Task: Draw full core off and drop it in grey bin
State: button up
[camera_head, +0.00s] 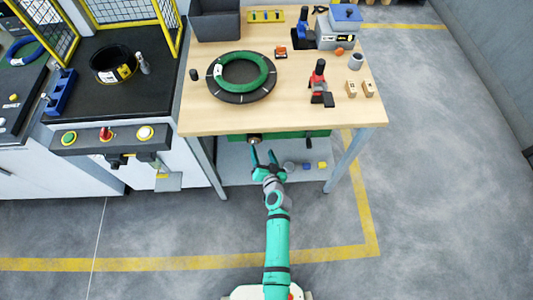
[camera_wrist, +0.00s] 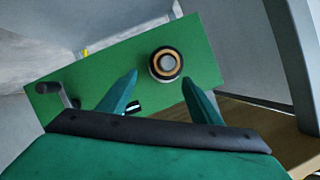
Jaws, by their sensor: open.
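A round core (camera_wrist: 165,64) shows end-on in the wrist view, with a dark outer ring, a tan ring and a grey centre. It sits on the front of a green panel (camera_wrist: 205,65). In the head view, the core (camera_head: 254,139) is a small dark piece below the bench's front edge. My gripper (camera_head: 263,158) is open and empty in front of it. In the wrist view, the fingers of my gripper (camera_wrist: 160,79) are spread, and the core lies beyond them, nearer the right finger. The grey bin (camera_head: 215,22) stands at the bench's back left.
A green coil (camera_head: 266,71) lies on a dark disc on the wooden bench (camera_head: 220,121). A red and black tool (camera_head: 319,82) and small wooden blocks (camera_head: 368,88) lie to the right. A crank handle (camera_wrist: 48,88) projects left of the core. Bench legs flank the panel.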

aim_at(255, 143)
jog(key=x, duration=0.2)
jog(key=a+x, duration=0.1)
jog(key=x, duration=0.5)
jog(key=shift+a+f, duration=0.1)
jog(key=shift+a, duration=0.35)
jog(key=shift+w+d+f, duration=0.15)
jog(key=shift+w+f, duration=0.05)
jog(key=shift+w, duration=0.55)
jog(key=shift+s+d, duration=0.15)
jog(key=shift+d, duration=0.35)
jog(key=shift+a, duration=0.2)
jog(key=shift+c, duration=0.2)
jog(key=shift+s+a, duration=0.1)
jog(key=shift+a, duration=0.55)
jog(key=c, duration=1.1)
jog(key=o, duration=0.5)
jog(key=shift+a, duration=0.1)
jog(key=c, duration=0.5)
jog(key=shift+d, duration=0.25)
jog(key=shift+c, duration=0.4)
jog(key=shift+d, duration=0.15)
